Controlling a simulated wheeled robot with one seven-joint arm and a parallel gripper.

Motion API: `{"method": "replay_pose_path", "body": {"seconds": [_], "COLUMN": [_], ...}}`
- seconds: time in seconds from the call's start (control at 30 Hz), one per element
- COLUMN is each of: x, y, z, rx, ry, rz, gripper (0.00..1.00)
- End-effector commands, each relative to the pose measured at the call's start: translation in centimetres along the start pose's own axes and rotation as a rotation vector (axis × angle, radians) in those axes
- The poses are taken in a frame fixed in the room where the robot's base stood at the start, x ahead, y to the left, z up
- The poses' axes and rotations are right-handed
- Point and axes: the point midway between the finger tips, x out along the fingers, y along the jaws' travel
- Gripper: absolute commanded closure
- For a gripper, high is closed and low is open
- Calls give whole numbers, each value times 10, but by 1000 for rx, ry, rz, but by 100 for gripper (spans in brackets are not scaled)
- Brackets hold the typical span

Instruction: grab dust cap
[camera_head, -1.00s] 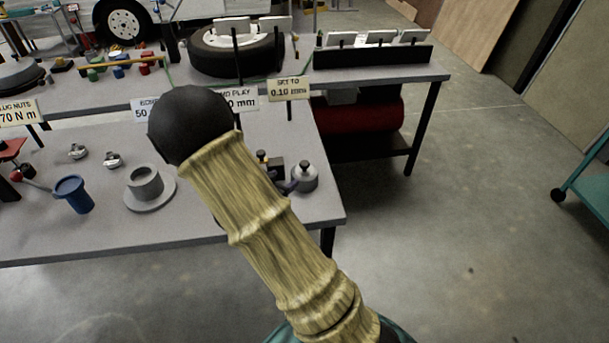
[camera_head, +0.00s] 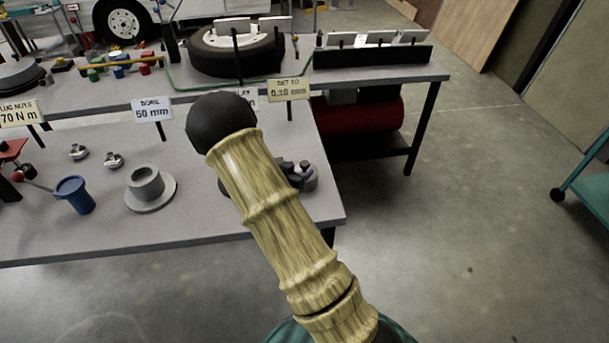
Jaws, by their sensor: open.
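My arm, in a tan wrinkled sleeve with a black rounded joint, reaches up from the bottom of the head view over the near workbench. My gripper is not visible; the arm's far end is hidden behind the black joint. No part is labelled dust cap. A blue flanged cup (camera_head: 75,194) stands on the bench at left, and I cannot tell whether it is the cap. A grey flanged hub (camera_head: 149,188) stands to its right. A grey and dark metal fixture (camera_head: 303,178) near the bench's right end is partly covered by my arm.
The near workbench (camera_head: 120,235) also holds two small metal parts (camera_head: 78,152) and label signs (camera_head: 152,109). A tyre (camera_head: 236,50) lies on the bench behind. A teal cart (camera_head: 590,185) stands at right. The concrete floor between is clear.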

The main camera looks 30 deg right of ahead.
Motion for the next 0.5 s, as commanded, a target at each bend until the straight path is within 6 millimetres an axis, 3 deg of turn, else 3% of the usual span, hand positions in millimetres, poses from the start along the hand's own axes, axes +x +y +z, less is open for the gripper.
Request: {"method": "replay_pose_path", "body": {"seconds": [0.3,0.5], "x": [43,45], "y": [1,0], "z": [-1,0], "rx": [0,0], "ry": [0,0], "rz": [2,0], "gripper": [46,46]}}
